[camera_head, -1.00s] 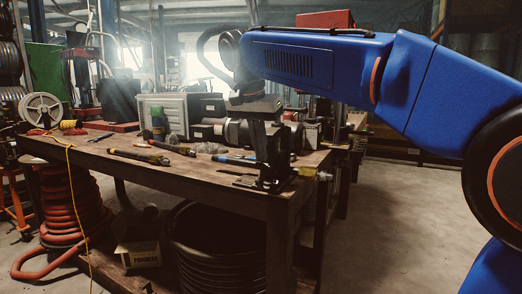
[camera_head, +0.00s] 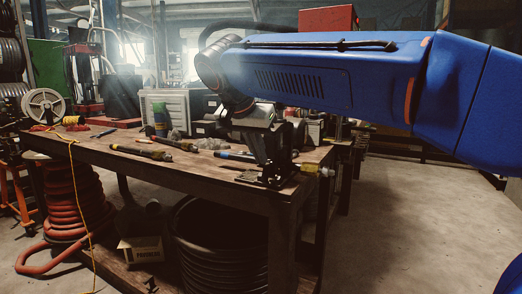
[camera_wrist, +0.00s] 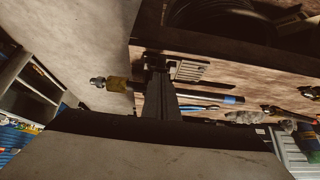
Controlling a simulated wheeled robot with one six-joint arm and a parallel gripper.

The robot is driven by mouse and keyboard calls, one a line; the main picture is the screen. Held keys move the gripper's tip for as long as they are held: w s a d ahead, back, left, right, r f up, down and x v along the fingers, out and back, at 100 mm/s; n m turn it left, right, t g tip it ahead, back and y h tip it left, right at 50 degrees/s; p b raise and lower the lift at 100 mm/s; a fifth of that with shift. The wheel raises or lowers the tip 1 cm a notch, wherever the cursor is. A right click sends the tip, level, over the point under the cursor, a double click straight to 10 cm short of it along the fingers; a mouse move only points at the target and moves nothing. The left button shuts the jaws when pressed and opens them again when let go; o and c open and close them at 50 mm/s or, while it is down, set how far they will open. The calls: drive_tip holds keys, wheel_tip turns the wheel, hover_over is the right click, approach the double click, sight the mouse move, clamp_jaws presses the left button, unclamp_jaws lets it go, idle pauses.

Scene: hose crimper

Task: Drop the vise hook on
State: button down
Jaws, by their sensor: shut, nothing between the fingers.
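My gripper (camera_head: 268,178) points down from the wrist at the near right corner of the wooden workbench (camera_head: 220,182). Its dark fingers look closed together and empty, and their narrow end also shows in the wrist view (camera_wrist: 158,64). A brass-coloured fitting (camera_head: 318,171) sticks out to the right beside the fingertips; in the wrist view it lies left of them (camera_wrist: 116,84). A slotted flat plate (camera_wrist: 190,70) lies close on the other side. I cannot clearly make out the vise hook, and I cannot tell whether the fingertips touch anything.
Tools with dark handles (camera_head: 140,153) and bottles (camera_head: 160,120) stand or lie on the bench. A coiled red hose (camera_head: 75,205) stands left of it, and a black coil (camera_head: 220,240) sits underneath. The floor right of the bench (camera_head: 400,235) is clear.

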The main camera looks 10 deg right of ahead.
drive_tip(key=shift+s+a+f+t+h, duration=0.2)
drive_tip(key=shift+f+t+h, duration=0.1)
drive_tip(key=shift+f, duration=0.25)
drive_tip(key=shift+s+a+f+t+h, duration=0.1)
drive_tip(key=shift+s+f+t+h, duration=0.15)
drive_tip(key=shift+f, duration=0.35)
